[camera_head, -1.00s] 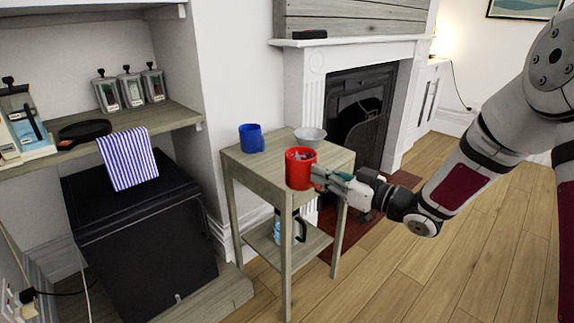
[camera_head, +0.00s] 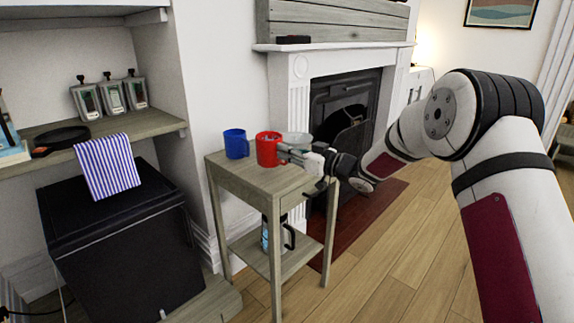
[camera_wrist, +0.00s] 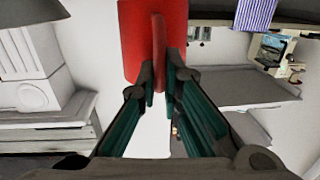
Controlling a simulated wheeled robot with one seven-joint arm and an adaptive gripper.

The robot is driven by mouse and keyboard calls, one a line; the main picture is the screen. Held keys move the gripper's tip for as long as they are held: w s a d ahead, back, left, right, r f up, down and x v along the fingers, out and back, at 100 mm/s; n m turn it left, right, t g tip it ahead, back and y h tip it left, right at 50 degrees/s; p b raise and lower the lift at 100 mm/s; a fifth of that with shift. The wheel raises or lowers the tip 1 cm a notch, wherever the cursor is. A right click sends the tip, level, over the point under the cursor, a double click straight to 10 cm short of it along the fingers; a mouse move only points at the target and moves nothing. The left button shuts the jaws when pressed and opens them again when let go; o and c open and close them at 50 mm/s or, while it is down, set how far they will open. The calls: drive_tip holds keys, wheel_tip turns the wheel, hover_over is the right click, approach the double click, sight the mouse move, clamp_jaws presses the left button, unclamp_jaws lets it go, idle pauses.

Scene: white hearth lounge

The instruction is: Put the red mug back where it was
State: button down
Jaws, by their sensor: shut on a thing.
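The red mug (camera_head: 267,150) is upright over the small wooden side table (camera_head: 246,179), just right of the blue mug (camera_head: 235,143). I cannot tell whether its base touches the tabletop. My gripper (camera_head: 286,153) comes from the right and is shut on the red mug's handle. In the wrist view the handle of the red mug (camera_wrist: 140,45) sits between the fingers of my gripper (camera_wrist: 159,95).
A bottle-like item with a black handle (camera_head: 277,236) stands on the table's lower shelf. A fireplace (camera_head: 340,105) is behind right. A black box (camera_head: 115,220) is at left, below a shelf with a pan (camera_head: 61,139) and striped towel (camera_head: 105,167). The table's front top is clear.

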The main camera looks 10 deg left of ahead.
sight(287, 163)
wheel_tip(287, 163, down, 4)
drive_tip(key=shift+w+r+b, duration=0.1)
drive_tip(key=shift+r+b, duration=0.1)
drive_tip(key=shift+b, duration=0.7)
drive_tip(key=shift+r, duration=0.1)
drive_tip(key=c, duration=2.2)
unclamp_jaws()
drive_tip(key=shift+f, duration=0.25)
drive_tip(key=o, duration=0.4)
drive_tip(key=shift+o, duration=0.2)
drive_tip(key=shift+r, duration=0.15)
drive_tip(key=shift+d+r, duration=0.1)
drive_tip(key=shift+d, duration=0.05)
drive_tip(key=p+v, duration=0.3)
drive_tip(key=v, duration=0.8)
drive_tip(key=shift+s+d, duration=0.25)
drive_tip(key=shift+s, duration=0.1)
